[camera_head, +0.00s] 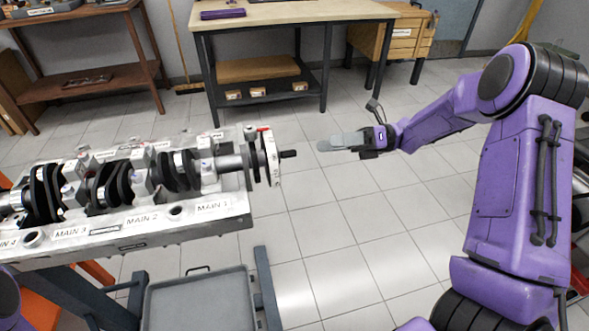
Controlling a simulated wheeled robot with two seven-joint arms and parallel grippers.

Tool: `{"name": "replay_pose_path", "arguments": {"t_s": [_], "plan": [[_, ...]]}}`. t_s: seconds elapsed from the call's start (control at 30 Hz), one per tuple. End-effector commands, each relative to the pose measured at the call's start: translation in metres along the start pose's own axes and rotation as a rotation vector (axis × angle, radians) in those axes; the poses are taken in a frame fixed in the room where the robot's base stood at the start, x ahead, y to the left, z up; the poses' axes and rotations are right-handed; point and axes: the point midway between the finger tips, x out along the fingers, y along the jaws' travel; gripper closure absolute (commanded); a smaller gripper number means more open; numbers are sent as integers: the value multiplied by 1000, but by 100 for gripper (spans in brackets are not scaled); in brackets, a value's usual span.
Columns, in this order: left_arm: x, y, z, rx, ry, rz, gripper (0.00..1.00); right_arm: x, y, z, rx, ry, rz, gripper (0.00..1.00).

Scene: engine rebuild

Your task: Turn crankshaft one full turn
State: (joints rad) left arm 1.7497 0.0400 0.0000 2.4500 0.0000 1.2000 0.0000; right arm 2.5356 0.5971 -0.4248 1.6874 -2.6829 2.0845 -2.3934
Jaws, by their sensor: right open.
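The crankshaft (177,170) lies along the engine block (205,219), which is labelled MAIN 1, MAIN 2 and so on. At its right end is a disc (272,157) with a white face edge, a red mark at the top and a dark snout (289,154) pointing right. My right gripper (328,145) is open and empty, to the right of the snout and apart from it, with its fingers pointing left. My left gripper is not in view; only a bit of purple shows at the lower left edge.
A grey tray (200,302) sits below the block on the stand's dark frame (268,290). A workbench (290,14) stands at the back, with a wooden cabinet (405,35) to its right and brown shelving (85,75) at left. The tiled floor right of the block is clear.

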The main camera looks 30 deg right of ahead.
Motion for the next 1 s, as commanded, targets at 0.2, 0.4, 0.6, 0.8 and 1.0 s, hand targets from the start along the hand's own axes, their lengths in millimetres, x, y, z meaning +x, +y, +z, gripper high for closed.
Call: {"name": "replay_pose_path", "arguments": {"t_s": [0.2,0.4,0.6,0.8,1.0], "plan": [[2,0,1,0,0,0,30,3,5,-5,-98,61,18,11],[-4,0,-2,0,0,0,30,49,6,-9,-92,65,16,11],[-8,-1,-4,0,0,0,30,84,6,-11,-94,61,15,11],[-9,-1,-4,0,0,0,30,96,6,-12,-93,56,15,11],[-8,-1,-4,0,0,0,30,96,5,-12,-94,56,15,17]]}}
